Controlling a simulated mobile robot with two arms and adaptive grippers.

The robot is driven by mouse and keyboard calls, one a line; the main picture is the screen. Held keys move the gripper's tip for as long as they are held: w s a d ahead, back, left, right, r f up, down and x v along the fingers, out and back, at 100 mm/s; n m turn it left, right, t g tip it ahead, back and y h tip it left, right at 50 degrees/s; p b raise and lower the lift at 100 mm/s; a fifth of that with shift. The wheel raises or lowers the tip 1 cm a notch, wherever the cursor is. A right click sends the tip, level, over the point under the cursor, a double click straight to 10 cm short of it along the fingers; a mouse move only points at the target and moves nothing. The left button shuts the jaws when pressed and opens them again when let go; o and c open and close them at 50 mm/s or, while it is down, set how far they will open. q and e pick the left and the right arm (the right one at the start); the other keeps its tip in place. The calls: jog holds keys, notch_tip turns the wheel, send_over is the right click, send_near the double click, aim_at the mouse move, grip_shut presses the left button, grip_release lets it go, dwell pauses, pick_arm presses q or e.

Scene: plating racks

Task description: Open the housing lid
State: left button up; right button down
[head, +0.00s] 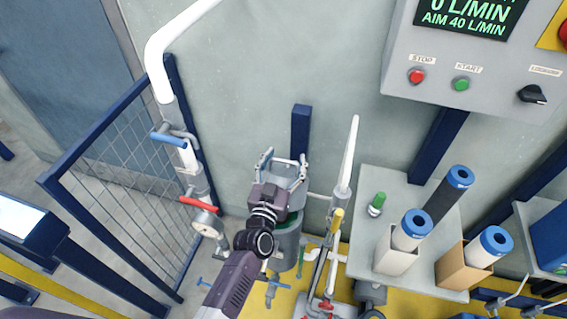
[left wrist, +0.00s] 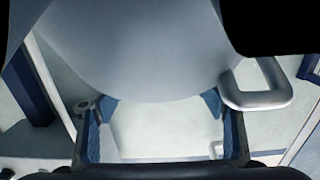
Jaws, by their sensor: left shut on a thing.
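The housing (head: 287,247) is a grey upright cylinder with a green band near its top, standing by the wall. The grey lid (head: 291,178) is above it, apparently tilted up, with my gripper covering part of it. My left gripper (head: 283,162) comes from below and is shut on the lid, its fingers spread on either side. In the left wrist view the lid's round pale surface (left wrist: 140,55) fills the top, with a grey loop handle (left wrist: 262,88) at its right. The blue-padded fingers (left wrist: 162,108) show below it. The exact contact is hidden. My right gripper is out of view.
A grey bench (head: 366,213) right of the housing holds several blue-ended cartridges (head: 411,230) and a green-topped fitting (head: 377,204). Left are a pipe with a red-handled valve (head: 199,204) and a mesh fence (head: 120,185). A control panel (head: 470,75) hangs upper right.

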pick_arm(q)
jog(key=shift+w+f, duration=0.1)
jog(key=shift+w, duration=0.05)
jog(key=shift+c, duration=1)
jog(key=o, duration=1.6)
jog(key=shift+a, duration=0.1)
jog(key=s, duration=0.4)
jog(key=s+a, duration=0.1)
jog(key=s, duration=0.3)
jog(key=s+a, duration=0.1)
jog(key=s, duration=0.3)
jog(key=shift+s+a, duration=0.1)
jog(key=shift+a, duration=0.1)
